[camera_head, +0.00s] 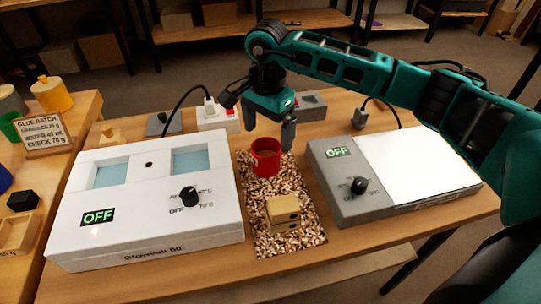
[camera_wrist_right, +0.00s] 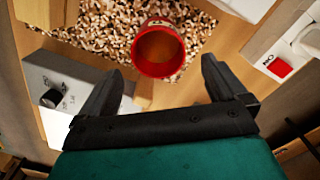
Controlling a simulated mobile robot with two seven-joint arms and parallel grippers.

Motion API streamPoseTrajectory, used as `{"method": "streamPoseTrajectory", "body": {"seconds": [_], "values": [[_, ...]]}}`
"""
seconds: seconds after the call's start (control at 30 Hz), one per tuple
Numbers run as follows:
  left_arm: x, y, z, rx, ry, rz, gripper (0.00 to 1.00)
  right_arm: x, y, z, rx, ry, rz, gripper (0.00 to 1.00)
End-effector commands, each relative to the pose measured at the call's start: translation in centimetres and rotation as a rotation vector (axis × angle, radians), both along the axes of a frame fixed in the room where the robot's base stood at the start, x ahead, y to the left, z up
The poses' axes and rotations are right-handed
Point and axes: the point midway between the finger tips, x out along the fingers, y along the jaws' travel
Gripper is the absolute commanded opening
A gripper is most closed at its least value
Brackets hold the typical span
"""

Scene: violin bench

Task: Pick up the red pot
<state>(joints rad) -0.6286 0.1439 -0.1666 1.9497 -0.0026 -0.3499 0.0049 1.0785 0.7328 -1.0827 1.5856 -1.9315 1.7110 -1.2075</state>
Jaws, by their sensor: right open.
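The red pot (camera_head: 266,158) stands upright on a mat of wood chips (camera_head: 262,190) between two machines. In the right wrist view the red pot (camera_wrist_right: 158,50) shows from above, open and with a brownish inside. My right gripper (camera_head: 269,135) hangs over the far side of the pot, with its fingers pointing down. In the right wrist view the right gripper (camera_wrist_right: 160,85) is open and empty, and the pot lies just beyond the gap between its fingertips. I cannot tell whether a finger touches the pot. My left gripper is in neither view.
A white machine (camera_head: 150,240) stands left and a grey one (camera_head: 330,185) right, both displaying OFF. A wooden block (camera_head: 282,212) sits on the chips in front of the pot. A power strip (camera_head: 215,118) and a grey box (camera_head: 310,108) are behind. A side table (camera_head: 75,118) stands left.

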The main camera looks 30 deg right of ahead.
Motion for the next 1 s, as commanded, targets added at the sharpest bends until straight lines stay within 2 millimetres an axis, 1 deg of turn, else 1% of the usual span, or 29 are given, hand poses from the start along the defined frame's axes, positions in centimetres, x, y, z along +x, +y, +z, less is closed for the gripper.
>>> {"method": "streamPoseTrajectory", "body": {"seconds": [0.07, 0.2, 0.33, 0.47, 0.67, 1.0], "values": [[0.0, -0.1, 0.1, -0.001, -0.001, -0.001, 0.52, -0.1, 0.0, -0.7, -0.001, 0.002, -0.001, 0.98], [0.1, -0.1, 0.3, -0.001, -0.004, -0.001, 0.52, -0.3, 0.0, -2.9, 0.000, 0.004, -0.001, 0.98], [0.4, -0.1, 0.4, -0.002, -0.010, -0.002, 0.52, -0.2, 0.0, -4.6, 0.001, 0.003, -0.001, 0.98], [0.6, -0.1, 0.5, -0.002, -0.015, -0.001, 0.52, -0.2, 0.0, -5.2, 0.000, 0.000, 0.000, 0.98], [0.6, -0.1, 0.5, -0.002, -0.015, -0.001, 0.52, -0.2, 0.0, -5.2, 0.000, 0.000, 0.000, 0.98], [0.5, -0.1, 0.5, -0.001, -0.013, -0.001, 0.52, -0.2, 0.0, -5.2, 0.000, -0.001, 0.000, 0.65]]}}
